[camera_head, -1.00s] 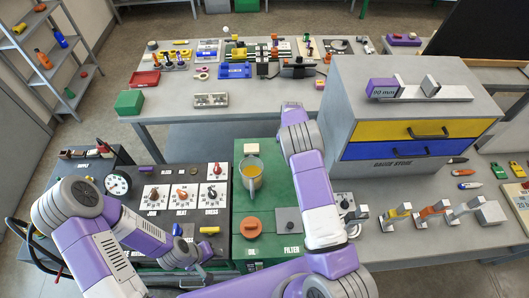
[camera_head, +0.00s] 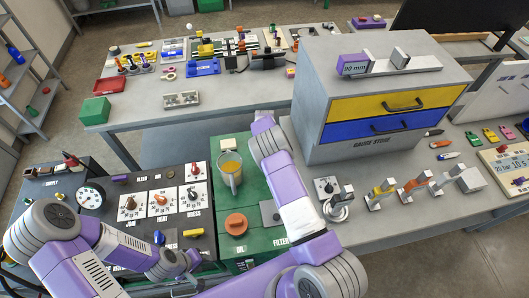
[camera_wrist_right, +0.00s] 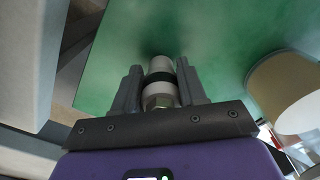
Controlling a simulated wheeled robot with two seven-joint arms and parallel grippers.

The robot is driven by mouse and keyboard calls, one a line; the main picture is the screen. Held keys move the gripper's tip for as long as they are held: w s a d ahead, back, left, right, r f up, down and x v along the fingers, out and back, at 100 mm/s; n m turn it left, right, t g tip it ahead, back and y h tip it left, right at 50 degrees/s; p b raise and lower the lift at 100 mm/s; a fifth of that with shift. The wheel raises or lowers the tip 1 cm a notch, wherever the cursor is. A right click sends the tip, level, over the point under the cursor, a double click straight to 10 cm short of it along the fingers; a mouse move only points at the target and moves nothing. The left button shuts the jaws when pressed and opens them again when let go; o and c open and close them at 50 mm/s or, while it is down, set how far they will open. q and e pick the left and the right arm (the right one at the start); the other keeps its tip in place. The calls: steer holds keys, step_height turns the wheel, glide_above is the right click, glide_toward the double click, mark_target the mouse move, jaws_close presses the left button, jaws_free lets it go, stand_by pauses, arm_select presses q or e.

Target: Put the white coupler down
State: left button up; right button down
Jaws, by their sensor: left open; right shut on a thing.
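The white coupler (camera_wrist_right: 161,65), a short white cylinder with a black band and a metallic nut-like part below, stands between the fingers of my right gripper (camera_wrist_right: 160,85) in the right wrist view. The gripper is shut on it. The green surface lies beyond the coupler; I cannot tell whether they touch. In the head view my right arm reaches over the green cart top, and its gripper and the coupler are hidden. My left gripper (camera_head: 193,278) is open, low at the front of the dark control panel, and partly hidden by my arm.
On the green cart top (camera_head: 240,258) stand a jug of yellow liquid (camera_head: 230,170) and an orange cap (camera_head: 236,224). The dark panel (camera_head: 120,190) with dials lies left. The grey drawer cabinet (camera_head: 330,85) and a row of clamps (camera_head: 415,186) stand right.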

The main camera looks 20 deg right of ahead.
steer(key=shift+f+b, duration=0.2)
steer(key=shift+b, duration=0.1)
steer(key=c, duration=0.6)
jaws_free()
steer(key=shift+r, duration=0.15)
